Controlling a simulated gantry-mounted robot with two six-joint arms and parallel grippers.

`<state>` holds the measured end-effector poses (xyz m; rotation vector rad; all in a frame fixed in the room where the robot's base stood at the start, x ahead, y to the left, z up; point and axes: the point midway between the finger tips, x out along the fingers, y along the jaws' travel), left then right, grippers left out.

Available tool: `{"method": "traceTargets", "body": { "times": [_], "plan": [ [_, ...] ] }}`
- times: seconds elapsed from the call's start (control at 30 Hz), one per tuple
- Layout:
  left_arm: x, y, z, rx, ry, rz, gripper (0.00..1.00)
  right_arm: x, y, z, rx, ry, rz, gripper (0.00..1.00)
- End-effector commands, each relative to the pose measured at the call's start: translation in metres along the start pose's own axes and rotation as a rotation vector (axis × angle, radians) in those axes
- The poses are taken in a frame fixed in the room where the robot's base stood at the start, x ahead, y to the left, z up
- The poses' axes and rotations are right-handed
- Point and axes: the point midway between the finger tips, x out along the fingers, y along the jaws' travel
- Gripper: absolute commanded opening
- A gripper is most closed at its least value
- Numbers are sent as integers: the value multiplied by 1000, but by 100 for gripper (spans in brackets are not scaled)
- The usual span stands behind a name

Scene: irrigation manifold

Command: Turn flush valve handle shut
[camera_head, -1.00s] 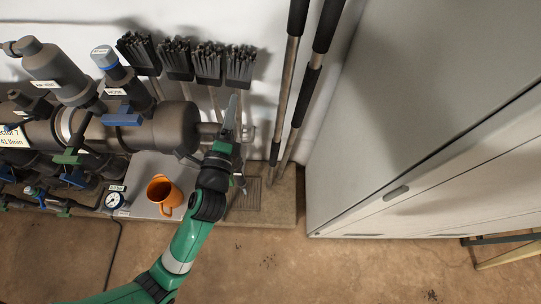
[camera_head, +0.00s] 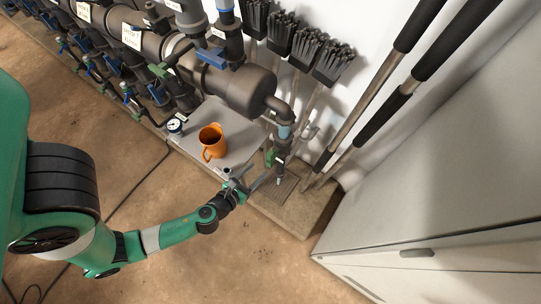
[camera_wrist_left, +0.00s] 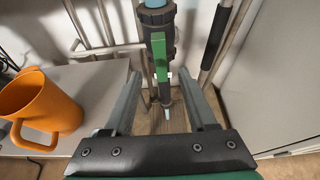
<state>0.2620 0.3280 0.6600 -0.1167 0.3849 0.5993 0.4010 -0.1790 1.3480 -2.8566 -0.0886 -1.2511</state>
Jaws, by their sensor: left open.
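The flush valve is a dark vertical pipe fitting (camera_head: 283,147) at the right end of the manifold, with a blue-grey collar on top. Its green handle (camera_head: 270,158) shows small on its left side. In the left wrist view the green handle (camera_wrist_left: 160,57) is upright, lying along the front of the valve body. My left gripper (camera_head: 251,176) is open and empty, in front of and below the valve. In the left wrist view its fingers (camera_wrist_left: 159,72) lie to either side of the handle's line, apart from it. My right gripper is not in view.
An orange mug (camera_head: 211,140) stands on a grey slab (camera_head: 240,120) left of the valve; a pressure gauge (camera_head: 175,126) is beyond it. A floor drain grate (camera_head: 276,190) lies below the valve. Brushes (camera_head: 295,40), long handles and a pale cabinet (camera_head: 440,200) stand to the right.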

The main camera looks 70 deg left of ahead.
Motion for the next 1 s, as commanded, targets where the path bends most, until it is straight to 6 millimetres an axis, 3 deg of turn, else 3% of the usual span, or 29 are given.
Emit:
{"method": "traceTargets", "body": {
  "times": [0.2,0.4,0.77,1.0],
  "plan": [
    [52,1,0,-6,-5,5,57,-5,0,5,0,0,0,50],
    [86,0,0,-5,-4,1,57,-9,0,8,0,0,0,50],
    [95,0,2,-3,-3,-1,57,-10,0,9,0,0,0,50],
    [95,0,2,-3,-3,0,18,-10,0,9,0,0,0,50]
  ]
}}
